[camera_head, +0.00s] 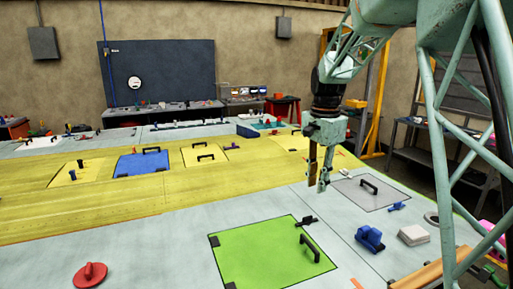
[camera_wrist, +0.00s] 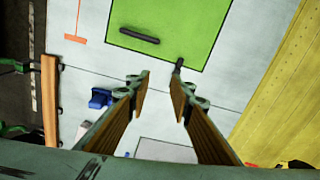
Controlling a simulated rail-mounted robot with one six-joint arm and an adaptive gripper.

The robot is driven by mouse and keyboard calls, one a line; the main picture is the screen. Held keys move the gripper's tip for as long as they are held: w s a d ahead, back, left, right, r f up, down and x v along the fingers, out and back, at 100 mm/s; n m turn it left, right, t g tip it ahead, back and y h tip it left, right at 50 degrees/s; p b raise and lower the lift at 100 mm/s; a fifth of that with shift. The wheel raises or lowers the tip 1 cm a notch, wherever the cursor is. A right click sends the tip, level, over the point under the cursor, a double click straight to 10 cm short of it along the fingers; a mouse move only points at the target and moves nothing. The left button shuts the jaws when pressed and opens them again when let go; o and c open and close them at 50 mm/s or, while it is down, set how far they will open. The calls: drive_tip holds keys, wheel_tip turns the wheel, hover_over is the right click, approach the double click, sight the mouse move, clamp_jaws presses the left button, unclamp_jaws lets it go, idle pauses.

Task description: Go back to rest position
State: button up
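My gripper (camera_head: 319,172) hangs from my arm over the grey wing surface, fingers pointing down. In the wrist view my gripper (camera_wrist: 161,80) shows its two wood-coloured fingers spread wide apart with nothing between them. Below it lies a green square panel (camera_head: 262,262) with a black handle (camera_head: 310,248). The panel also shows at the top of the wrist view (camera_wrist: 180,25), beyond the fingertips. My gripper does not touch anything that I can see.
A blue panel (camera_head: 143,163) lies on the yellow section. The air around the gripper looks clear.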

drive_tip(key=s+r+n+t+b, duration=0.1)
drive_tip(key=s+r+n+b, duration=0.2)
drive_tip(key=s, duration=1)
drive_tip(key=s+r+n+t+b, duration=0.1)
drive_tip(key=s+r+n, duration=0.35)
drive_tip(key=s, duration=0.75)
drive_tip(key=s+f+n+b, duration=0.2)
drive_tip(key=s+f, duration=0.1)
drive_tip(key=s, duration=1)
drive_tip(key=s+f+n+t+b, duration=0.1)
drive_tip(key=s+f+n+b, duration=0.1)
drive_tip(key=s, duration=1.2)
drive_tip(key=shift+s+d+f, duration=0.2)
drive_tip(key=shift+s+f, duration=0.1)
drive_tip(key=shift+f, duration=0.3)
